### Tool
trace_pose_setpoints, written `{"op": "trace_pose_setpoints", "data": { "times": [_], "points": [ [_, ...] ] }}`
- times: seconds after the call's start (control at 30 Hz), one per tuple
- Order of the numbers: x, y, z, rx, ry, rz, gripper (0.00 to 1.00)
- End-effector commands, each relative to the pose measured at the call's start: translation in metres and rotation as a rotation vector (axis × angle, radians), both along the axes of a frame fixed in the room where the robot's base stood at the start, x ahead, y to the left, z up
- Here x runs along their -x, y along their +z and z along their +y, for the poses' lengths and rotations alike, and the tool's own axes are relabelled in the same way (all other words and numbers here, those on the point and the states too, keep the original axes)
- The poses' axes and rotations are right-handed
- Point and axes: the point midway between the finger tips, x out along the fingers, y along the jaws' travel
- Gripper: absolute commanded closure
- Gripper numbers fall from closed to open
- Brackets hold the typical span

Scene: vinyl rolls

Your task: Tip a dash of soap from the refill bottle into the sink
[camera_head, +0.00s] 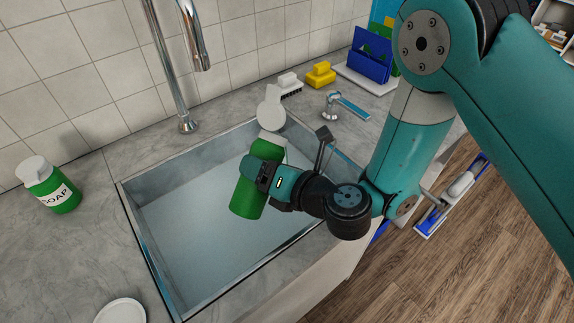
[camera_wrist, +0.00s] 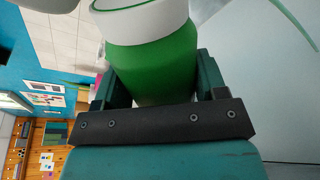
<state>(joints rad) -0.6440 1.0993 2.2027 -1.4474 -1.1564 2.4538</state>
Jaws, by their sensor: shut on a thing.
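My gripper (camera_head: 268,176) is shut on a green bottle (camera_head: 248,199) with a white neck, held above the sink (camera_head: 165,215). The bottle leans, its white end toward the back right and its green base toward the front left. In the wrist view the green bottle (camera_wrist: 150,65) sits between both fingers, with its white collar at the top edge. No label shows on it, and its mouth is not clearly visible. A second green bottle (camera_head: 62,195), marked SOAP and with a white cap, stands upright on the counter at the left.
A chrome faucet (camera_head: 190,40) rises behind the sink. A white rounded object (camera_head: 271,108) and a yellow item (camera_head: 320,74) are at the back rim and counter. A blue rack (camera_head: 370,55) stands back right. A white dish (camera_head: 121,312) lies front left.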

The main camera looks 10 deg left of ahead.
Motion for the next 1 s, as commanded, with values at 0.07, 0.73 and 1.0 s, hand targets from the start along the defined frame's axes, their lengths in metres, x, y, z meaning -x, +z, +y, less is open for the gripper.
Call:
{"op": "trace_pose_setpoints", "data": {
  "times": [0.07, 0.73, 1.0],
  "points": [
    [0.000, 0.000, 0.000, -0.002, 0.000, 0.000, 0.87],
    [0.000, 0.019, 0.000, -0.001, 0.000, -0.003, 0.87],
    [0.000, 0.042, 0.000, -0.001, 0.000, -0.003, 0.87]
  ]
}}
